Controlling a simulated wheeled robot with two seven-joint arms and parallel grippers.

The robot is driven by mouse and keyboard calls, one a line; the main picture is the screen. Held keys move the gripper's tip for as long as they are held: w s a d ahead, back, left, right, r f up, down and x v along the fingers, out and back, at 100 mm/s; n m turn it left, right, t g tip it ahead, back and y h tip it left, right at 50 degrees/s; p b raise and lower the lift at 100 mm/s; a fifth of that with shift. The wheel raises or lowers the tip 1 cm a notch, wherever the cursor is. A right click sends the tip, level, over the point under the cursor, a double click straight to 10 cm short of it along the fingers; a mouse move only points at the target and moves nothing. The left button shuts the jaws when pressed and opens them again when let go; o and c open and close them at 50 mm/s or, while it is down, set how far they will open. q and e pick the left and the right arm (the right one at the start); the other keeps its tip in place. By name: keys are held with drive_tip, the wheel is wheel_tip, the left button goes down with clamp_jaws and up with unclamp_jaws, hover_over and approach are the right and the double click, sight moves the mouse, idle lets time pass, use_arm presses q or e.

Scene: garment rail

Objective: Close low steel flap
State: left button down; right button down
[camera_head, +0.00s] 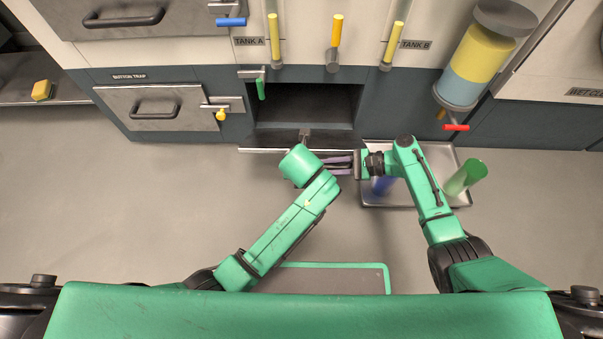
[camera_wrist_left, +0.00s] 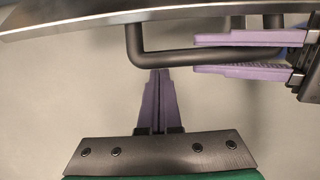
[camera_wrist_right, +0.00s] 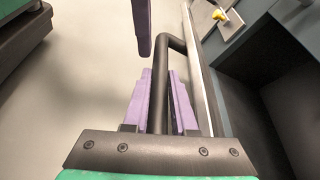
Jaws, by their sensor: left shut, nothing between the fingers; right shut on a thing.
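The low steel flap (camera_head: 262,150) hangs open below a dark opening (camera_head: 305,103), seen almost edge-on. Its steel edge crosses the top of the left wrist view (camera_wrist_left: 110,21) and the right wrist view (camera_wrist_right: 205,75). Its black bar handle (camera_wrist_left: 185,57) also shows in the right wrist view (camera_wrist_right: 160,85). My right gripper (camera_wrist_right: 163,75) is shut on this handle; its purple fingers (camera_head: 338,165) show in the head view. My left gripper (camera_wrist_left: 158,72) is shut and empty, fingertips close to the handle; contact is unclear. In the head view my left wrist hides its fingers.
A steel tray (camera_head: 405,201) on the floor, right of the flap, holds a blue item (camera_head: 383,186) and a green cup (camera_head: 465,178). A green latch handle (camera_head: 262,89) sits at the opening's upper left. A closed steel door (camera_head: 180,95) is to the left.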

use_arm(q)
drive_tip(key=shift+w+r+g, duration=0.3)
drive_tip(key=shift+w+r, duration=0.1)
drive_tip(key=shift+r, duration=0.45)
use_arm(e)
drive_tip(key=shift+w+d, duration=0.1)
drive_tip(key=shift+w, duration=0.05)
drive_tip(key=c, duration=1)
unclamp_jaws()
use_arm(q)
drive_tip(key=shift+w, duration=0.1)
